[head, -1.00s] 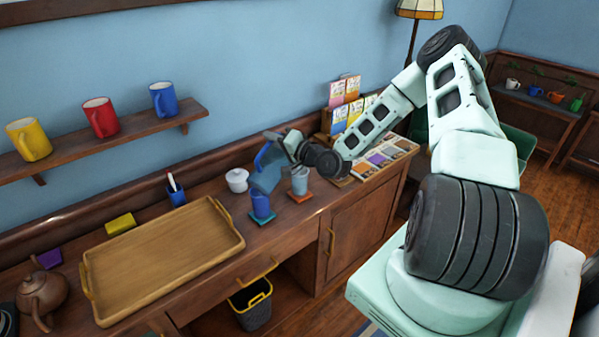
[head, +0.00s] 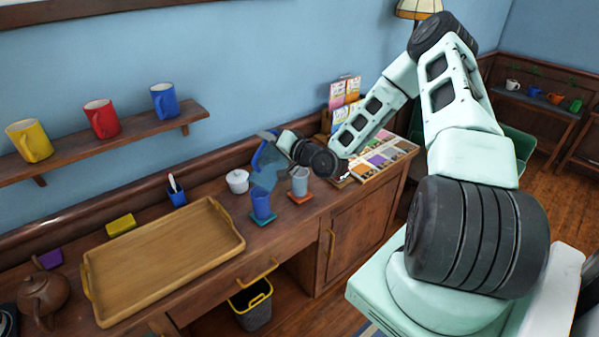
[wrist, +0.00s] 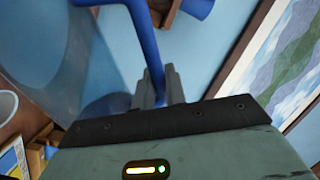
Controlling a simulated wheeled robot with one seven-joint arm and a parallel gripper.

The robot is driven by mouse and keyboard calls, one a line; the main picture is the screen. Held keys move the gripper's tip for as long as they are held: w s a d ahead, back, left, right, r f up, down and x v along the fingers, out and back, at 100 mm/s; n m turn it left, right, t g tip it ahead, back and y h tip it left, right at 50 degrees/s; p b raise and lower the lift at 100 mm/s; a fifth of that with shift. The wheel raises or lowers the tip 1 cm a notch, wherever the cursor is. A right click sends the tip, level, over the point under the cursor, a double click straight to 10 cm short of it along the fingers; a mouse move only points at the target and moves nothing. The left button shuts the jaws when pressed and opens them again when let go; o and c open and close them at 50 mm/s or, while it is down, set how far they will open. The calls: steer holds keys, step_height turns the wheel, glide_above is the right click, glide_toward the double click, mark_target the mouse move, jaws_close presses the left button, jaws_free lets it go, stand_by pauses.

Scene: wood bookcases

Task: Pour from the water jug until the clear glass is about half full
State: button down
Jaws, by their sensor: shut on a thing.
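The water jug (head: 268,168) is a see-through blue vessel with a solid blue handle. My gripper (head: 287,141) is shut on that handle and holds the jug above the counter, behind the blue cup. In the wrist view, the grey fingers (wrist: 159,88) close on the handle (wrist: 146,45), with the jug's clear body (wrist: 65,60) at left. The clear glass (head: 300,181) stands upright on an orange coaster (head: 300,197), just right of the jug. The level inside the glass is too small to tell. No stream of water is visible.
A blue cup (head: 261,204) on a teal coaster (head: 260,219) stands close below the jug. A white lidded pot (head: 238,182) is to the left. A wooden tray (head: 150,268) fills the counter's left part. A sample display (head: 382,158) stands right of the glass.

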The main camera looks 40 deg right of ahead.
mark_target(253, 160)
steer(key=a+n+b, duration=0.1)
steer(key=a+f+n+b, duration=0.1)
steer(key=shift+s+f+n, duration=0.15)
steer(key=shift+f+n, duration=0.15)
steer(key=shift+a+r+n+b, duration=0.15)
steer(key=shift+a+n+b, duration=0.1)
steer(key=shift+n+b, duration=0.05)
steer(key=shift+r, duration=0.1)
steer(key=a+n+b, duration=0.1)
steer(key=a+f+n+b, duration=0.1)
steer(key=b, duration=0.1)
steer(key=a+f+n+b, duration=0.1)
steer(key=a, duration=0.1)
steer(key=shift+s, duration=0.4)
steer(key=n+b, duration=0.1)
steer(key=a+f+n+b, duration=0.1)
steer(key=b, duration=0.1)
steer(key=shift+s+a+f, duration=0.15)
steer(key=shift+a+f, duration=0.1)
steer(key=r+n, duration=0.1)
steer(key=a+r+n, duration=0.1)
steer(key=r, duration=0.1)
steer(key=shift+s+r, duration=0.1)
steer(key=shift+r, duration=0.2)
